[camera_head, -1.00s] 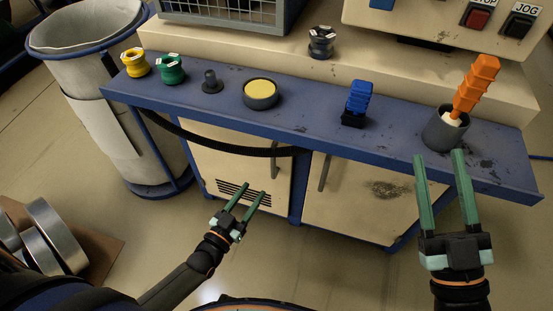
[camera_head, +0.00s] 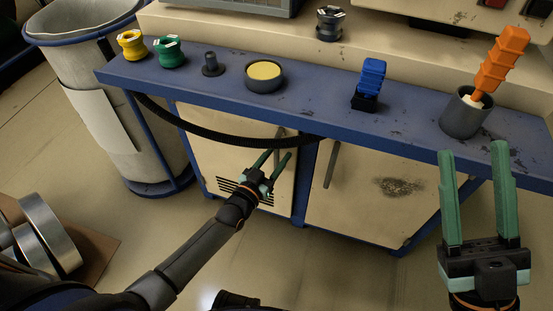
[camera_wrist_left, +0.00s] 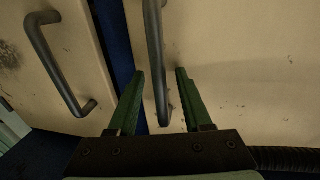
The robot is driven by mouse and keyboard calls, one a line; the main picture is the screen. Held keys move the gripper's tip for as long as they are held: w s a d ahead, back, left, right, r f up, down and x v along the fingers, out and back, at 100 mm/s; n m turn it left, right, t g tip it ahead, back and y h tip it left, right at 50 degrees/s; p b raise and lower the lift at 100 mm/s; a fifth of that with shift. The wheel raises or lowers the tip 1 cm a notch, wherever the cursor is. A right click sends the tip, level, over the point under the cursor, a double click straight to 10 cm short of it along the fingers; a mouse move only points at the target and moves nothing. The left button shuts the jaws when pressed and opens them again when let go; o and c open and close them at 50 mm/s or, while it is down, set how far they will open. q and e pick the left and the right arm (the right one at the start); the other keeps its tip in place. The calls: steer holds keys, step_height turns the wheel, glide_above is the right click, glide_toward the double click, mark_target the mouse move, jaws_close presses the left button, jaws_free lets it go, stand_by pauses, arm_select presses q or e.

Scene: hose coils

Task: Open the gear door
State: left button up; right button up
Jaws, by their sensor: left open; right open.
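Two cream cabinet doors sit under the blue bench: a left door (camera_head: 195,140) with vent slots and a right door (camera_head: 350,205) with a dark stain. I cannot tell which is the gear door. My left gripper (camera_head: 274,157) is open at the left door's upper right. In the left wrist view, the left door's dark bar handle (camera_wrist_left: 154,45) runs between the open fingers (camera_wrist_left: 160,72), which do not appear closed on it. The right door's handle (camera_wrist_left: 55,65) also shows there. Both doors look shut. My right gripper (camera_head: 473,152) is open and empty before the bench's right end.
A black hose (camera_head: 210,132) sags across the left door's top, close above my left gripper. The blue bench (camera_head: 310,115) bears yellow and green spools, a yellow-topped round pot, a blue part and a grey cup (camera_head: 464,117) with an orange-handled tool. A bin (camera_head: 110,100) stands left.

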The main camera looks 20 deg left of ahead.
arm_select(q)
steer(key=shift+w, duration=0.1)
jaws_close()
stand_by(0.3)
stand_by(1.1)
